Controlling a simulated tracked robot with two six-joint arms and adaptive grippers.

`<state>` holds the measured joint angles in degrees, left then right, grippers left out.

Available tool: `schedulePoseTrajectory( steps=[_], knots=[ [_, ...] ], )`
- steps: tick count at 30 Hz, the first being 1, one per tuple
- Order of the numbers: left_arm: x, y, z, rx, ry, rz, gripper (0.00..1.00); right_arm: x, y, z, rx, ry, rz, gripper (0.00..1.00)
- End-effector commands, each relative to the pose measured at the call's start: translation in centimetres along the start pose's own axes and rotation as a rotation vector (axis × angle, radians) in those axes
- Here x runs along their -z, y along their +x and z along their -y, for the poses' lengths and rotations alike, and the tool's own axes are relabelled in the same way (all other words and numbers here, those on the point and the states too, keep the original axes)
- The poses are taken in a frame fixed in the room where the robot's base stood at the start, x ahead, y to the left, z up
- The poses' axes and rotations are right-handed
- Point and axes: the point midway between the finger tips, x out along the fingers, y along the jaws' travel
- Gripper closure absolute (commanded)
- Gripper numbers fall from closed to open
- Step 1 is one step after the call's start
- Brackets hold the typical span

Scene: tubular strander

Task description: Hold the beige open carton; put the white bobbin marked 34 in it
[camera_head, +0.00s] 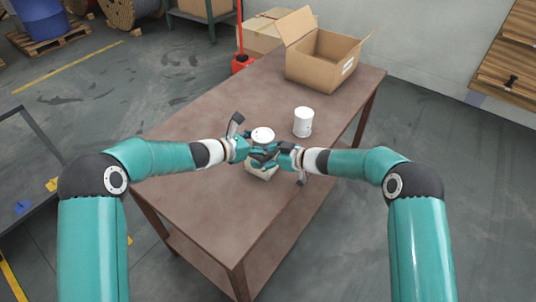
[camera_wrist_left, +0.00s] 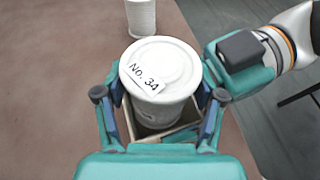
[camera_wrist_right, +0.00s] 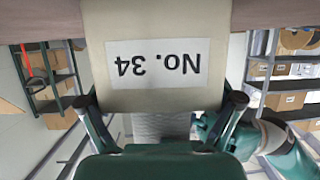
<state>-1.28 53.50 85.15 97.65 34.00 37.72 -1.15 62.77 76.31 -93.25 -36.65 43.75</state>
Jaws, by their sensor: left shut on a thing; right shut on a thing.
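The white bobbin marked No. 34 (camera_wrist_left: 160,68) stands upright between the fingers of my left gripper (camera_wrist_left: 160,97), which is shut on it. Its white top also shows in the head view (camera_head: 262,134). The beige open carton (camera_wrist_right: 157,90) has a No. 34 label, upside down in the right wrist view. My right gripper (camera_wrist_right: 160,103) is shut on the carton. In the left wrist view the carton's rim (camera_wrist_left: 150,138) shows around the bobbin's lower end. How deep the bobbin sits in it is hidden.
A second white bobbin (camera_head: 303,124) stands on the brown table (camera_head: 205,200) beyond my grippers. A large open cardboard box (camera_head: 318,70) stands at the table's far end. The near part of the tabletop is clear.

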Motion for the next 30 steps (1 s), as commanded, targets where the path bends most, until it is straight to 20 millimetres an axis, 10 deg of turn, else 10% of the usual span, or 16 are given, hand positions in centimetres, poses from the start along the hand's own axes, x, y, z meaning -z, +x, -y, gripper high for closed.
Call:
schedulePoseTrajectory(
  steps=[22,23,30],
  knots=[
    [2.8,1.0,0.0,0.0,-0.001,0.001,0.7,-0.3,0.1,0.1,0.001,0.002,0.004,0.43],
    [2.8,1.0,0.0,0.0,0.0,0.001,0.28,-0.2,0.1,0.1,0.001,0.002,0.004,0.43],
    [2.9,1.1,0.1,0.003,0.0,-0.001,0.02,-0.2,0.1,0.0,0.0,0.002,0.004,0.43]
  ],
)
